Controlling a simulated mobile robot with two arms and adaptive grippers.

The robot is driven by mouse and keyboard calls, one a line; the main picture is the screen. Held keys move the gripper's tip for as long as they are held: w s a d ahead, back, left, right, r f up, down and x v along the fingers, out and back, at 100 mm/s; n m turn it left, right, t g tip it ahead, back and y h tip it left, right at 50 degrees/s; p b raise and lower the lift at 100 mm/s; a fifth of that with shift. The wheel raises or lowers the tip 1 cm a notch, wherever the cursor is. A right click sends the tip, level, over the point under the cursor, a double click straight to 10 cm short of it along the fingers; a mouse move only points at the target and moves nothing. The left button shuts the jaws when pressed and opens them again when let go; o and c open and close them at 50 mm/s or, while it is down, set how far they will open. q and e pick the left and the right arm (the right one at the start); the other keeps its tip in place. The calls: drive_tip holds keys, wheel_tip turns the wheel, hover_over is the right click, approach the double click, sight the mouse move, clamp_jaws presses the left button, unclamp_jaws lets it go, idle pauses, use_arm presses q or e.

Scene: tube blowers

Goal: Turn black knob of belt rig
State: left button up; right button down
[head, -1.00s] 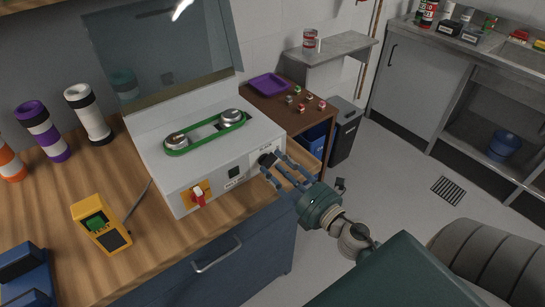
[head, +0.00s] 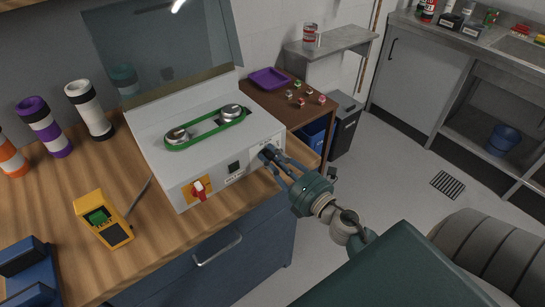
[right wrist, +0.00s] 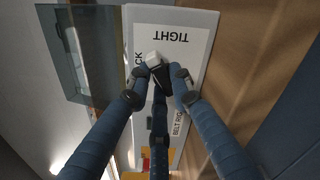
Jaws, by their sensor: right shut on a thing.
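The belt rig (head: 210,150) is a pale grey box on the wooden bench, with a green belt (head: 205,130) around two metal pulleys on top. My right gripper (head: 268,155) is at the right end of its front panel, shut on the black knob. In the right wrist view, the fingertips (right wrist: 164,74) close around the black knob (right wrist: 160,76), which has a white end. The labels "TIGHT" and "BELT RIG" show on the panel (right wrist: 186,60); another label is partly hidden by a finger. In the head view the fingers mostly hide the knob. My left gripper is out of view.
A red switch (head: 199,189) on a yellow plate sits at the panel's left. A yellow meter (head: 104,219) and several banded cylinders (head: 90,110) stand on the bench. A brown side table (head: 290,110) with a purple tray (head: 269,78) is behind the rig.

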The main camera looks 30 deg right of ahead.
drive_tip(key=shift+m, duration=0.4)
drive_tip(key=m+p, duration=0.1)
drive_tip(key=m, duration=0.2)
drive_tip(key=shift+d+f+p, duration=0.1)
drive_tip(key=shift+d+p, duration=0.05)
drive_tip(key=shift+p, duration=0.2)
drive_tip(key=shift+d+f+m+p, duration=0.15)
drive_tip(key=shift+m+p, duration=0.3)
drive_tip(key=shift+m, duration=0.95)
drive_tip(key=c, duration=1.5)
unclamp_jaws()
drive_tip(key=shift+c, duration=0.2)
drive_tip(key=shift+s, duration=0.15)
drive_tip(key=s, duration=1.1)
drive_tip(key=shift+s+d, duration=0.4)
drive_tip(key=shift+d, duration=0.05)
